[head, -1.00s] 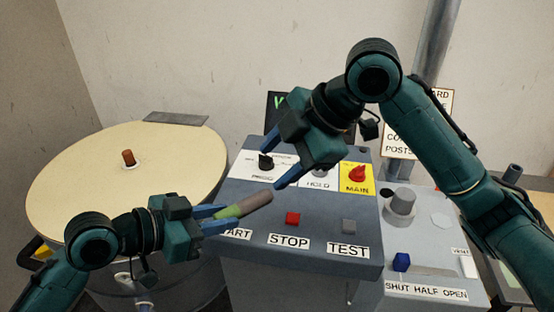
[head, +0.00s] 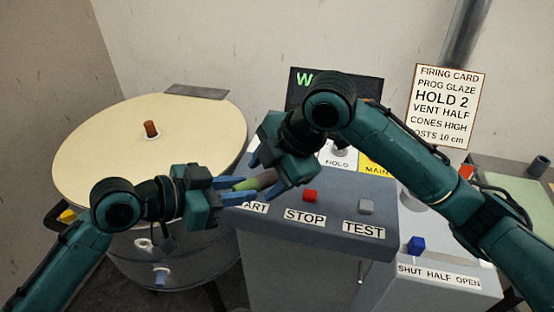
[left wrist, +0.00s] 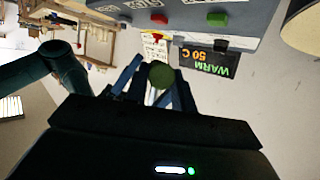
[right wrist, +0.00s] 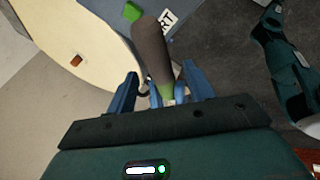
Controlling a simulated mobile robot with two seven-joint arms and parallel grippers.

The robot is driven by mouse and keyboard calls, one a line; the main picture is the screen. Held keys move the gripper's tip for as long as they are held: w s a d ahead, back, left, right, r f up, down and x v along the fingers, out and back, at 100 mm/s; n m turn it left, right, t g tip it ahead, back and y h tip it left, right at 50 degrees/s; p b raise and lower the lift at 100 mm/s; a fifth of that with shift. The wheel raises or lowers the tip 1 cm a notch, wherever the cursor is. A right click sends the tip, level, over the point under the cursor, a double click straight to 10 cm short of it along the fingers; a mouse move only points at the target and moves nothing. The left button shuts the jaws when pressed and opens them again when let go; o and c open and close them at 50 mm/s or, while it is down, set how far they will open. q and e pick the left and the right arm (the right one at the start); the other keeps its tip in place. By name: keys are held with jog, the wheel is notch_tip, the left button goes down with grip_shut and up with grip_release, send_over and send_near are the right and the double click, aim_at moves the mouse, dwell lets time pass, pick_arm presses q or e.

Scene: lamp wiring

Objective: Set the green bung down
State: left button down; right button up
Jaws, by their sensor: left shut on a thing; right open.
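The green bung (head: 246,184) is a short rod with a green part and a grey-brown end. My left gripper (head: 232,190) is shut on its green part and holds it in the air, in front of the control box. In the left wrist view its round green end (left wrist: 161,76) shows between the fingers. My right gripper (head: 262,175) is open, close to the grey-brown end. In the right wrist view the bung (right wrist: 152,52) appears between the right fingers; I cannot tell whether they touch it. Part of it is hidden behind the right gripper in the head view.
The control box (head: 335,222) has START, STOP and TEST labels, a red button (head: 310,196) and a grey button (head: 366,207). A round cream lid (head: 100,150) with a brown plug (head: 151,128) lies left. A firing card (head: 447,105) hangs behind. A blue knob (head: 416,245) stands right.

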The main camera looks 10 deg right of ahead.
jog(key=shift+w+a+f, duration=0.1)
jog(key=shift+a+f, duration=0.1)
jog(key=shift+f, duration=0.1)
jog(key=c, duration=1.1)
pick_arm(q)
jog(key=c, duration=1.1)
grip_release()
jog(key=shift+a, duration=0.1)
